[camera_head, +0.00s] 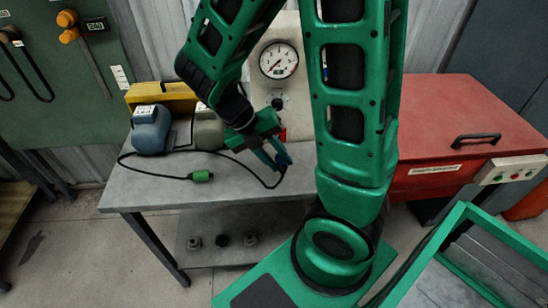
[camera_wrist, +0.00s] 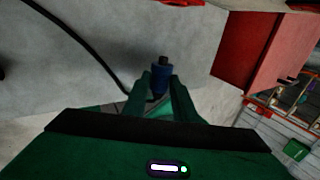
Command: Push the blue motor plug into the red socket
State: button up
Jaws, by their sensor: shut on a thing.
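The blue plug (camera_head: 284,160) is held between the fingers of my gripper (camera_head: 274,158), above the right part of the grey table. In the wrist view the blue plug (camera_wrist: 161,74) stands out beyond the fingertips (camera_wrist: 160,88), its dark end pointing away from me. A black cable trails from it. A small red part (camera_head: 282,135), perhaps the red socket, shows just behind my gripper below the gauge panel's knob. My gripper hides most of it, and the plug appears apart from it. The blue motor (camera_head: 149,132) stands at the table's left back.
A green plug (camera_head: 202,176) lies on the grey table (camera_head: 235,189) with a black cable. A grey-green motor (camera_head: 208,132) and yellow box (camera_head: 170,96) stand behind. A gauge panel (camera_head: 291,88) is at the back. A red cabinet (camera_head: 455,125) stands right.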

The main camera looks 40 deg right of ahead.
jog(key=shift+w+d, duration=0.7)
jog(key=shift+w, duration=0.25)
jog(key=shift+w+d, duration=0.65)
jog(key=shift+w, duration=0.3)
jog(key=shift+w+d, duration=0.25)
jog(key=shift+w, duration=0.25)
jog(key=shift+w+d, duration=0.6)
jog(key=shift+w, duration=0.2)
dwell(0.7)
jog(key=o, duration=1.1)
jog(key=shift+r, duration=0.15)
jog(key=v, duration=1)
jog(key=shift+w+a+r, duration=0.2)
jog(key=shift+r, duration=0.05)
